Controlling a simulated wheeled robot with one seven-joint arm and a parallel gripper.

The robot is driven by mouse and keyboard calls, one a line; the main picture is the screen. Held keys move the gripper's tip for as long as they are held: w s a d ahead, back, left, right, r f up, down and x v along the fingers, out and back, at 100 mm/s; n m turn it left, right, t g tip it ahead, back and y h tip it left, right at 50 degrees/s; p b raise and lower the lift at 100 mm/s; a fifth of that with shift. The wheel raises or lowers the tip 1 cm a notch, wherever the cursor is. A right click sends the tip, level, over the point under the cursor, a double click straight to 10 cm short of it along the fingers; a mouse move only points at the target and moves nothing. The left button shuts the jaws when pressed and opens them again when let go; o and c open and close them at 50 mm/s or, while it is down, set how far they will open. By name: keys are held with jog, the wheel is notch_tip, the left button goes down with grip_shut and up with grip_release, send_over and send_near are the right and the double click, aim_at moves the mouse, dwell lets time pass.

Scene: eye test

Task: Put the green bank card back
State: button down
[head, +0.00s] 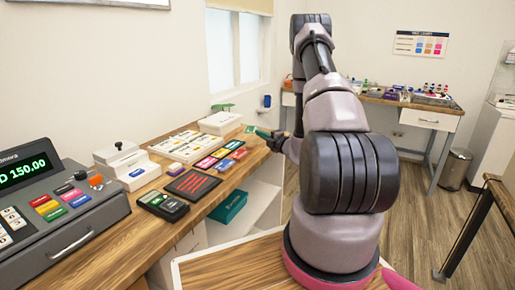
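My gripper (274,141) is small and dark in the head view, at the far end of the counter, partly hidden behind my arm. A thin dark green piece (262,134) shows right at its fingertips. It may be the green bank card, but I cannot tell whether the fingers hold it. Several coloured cards (222,156) lie in rows on the counter, left of my gripper. Green shows among them, but their details are too small to read.
The wooden counter (225,187) also carries a cash register (60,215), a card terminal (163,205), a dark pad with red marks (193,184) and white boxes (220,122). A teal box (229,207) sits on the shelf below. A second table (400,103) stands behind, beside a bin (455,169).

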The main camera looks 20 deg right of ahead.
aim_at(261, 156)
notch_tip(261, 156, down, 7)
jog(key=shift+r, duration=0.1)
dwell(0.5)
jog(key=c, duration=1.1)
grip_release()
jog(key=shift+c, duration=0.2)
